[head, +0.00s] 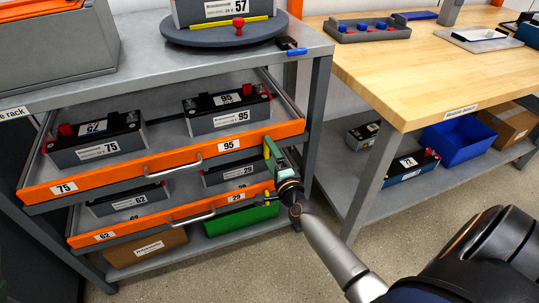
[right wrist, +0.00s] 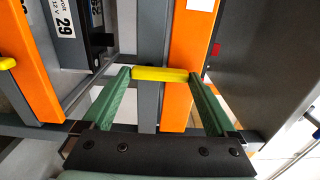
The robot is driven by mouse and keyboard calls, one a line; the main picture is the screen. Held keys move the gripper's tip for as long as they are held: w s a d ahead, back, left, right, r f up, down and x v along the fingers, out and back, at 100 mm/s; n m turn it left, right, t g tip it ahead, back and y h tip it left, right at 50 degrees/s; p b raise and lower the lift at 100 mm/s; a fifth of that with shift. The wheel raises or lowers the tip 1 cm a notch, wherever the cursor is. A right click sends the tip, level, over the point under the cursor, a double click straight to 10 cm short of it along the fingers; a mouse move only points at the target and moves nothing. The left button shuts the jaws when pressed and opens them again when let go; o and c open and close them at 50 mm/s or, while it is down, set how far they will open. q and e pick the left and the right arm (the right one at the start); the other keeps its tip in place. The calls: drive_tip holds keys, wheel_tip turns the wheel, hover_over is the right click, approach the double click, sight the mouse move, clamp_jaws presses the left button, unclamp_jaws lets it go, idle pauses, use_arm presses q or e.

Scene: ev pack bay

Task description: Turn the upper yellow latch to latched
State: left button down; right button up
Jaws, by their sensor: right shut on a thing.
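The upper yellow latch (right wrist: 160,74) is a short bar in the middle of the right wrist view. It lies across a grey strip and the edge of the upper orange drawer front (head: 165,160). My right gripper (right wrist: 160,88) has green fingers, one at each end of the bar, and is shut on it. In the head view my right gripper (head: 273,158) is at the right end of the upper drawer front and mostly hides the latch. The lower yellow latch (right wrist: 7,63) shows at the left edge of the wrist view. My left gripper is not in view.
The upper drawer holds batteries marked 75 (head: 97,138) and 95 (head: 228,110). The lower orange drawer (head: 160,215) is below it. A wooden bench (head: 430,75) stands to the right, with a blue bin (head: 458,137) beneath. Floor between rack and bench is clear.

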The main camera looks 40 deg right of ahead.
drive_tip(key=shift+f, duration=0.1)
idle(0.3)
drive_tip(key=o, duration=1)
drive_tip(key=shift+s, duration=0.1)
use_arm(q)
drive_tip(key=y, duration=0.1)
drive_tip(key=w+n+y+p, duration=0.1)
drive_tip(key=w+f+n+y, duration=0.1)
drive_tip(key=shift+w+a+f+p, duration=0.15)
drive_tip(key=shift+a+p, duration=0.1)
drive_tip(key=shift+p, duration=0.15)
use_arm(e)
drive_tip(key=v, duration=1.2)
drive_tip(key=shift+s+a, duration=0.15)
drive_tip(key=shift+s, duration=0.1)
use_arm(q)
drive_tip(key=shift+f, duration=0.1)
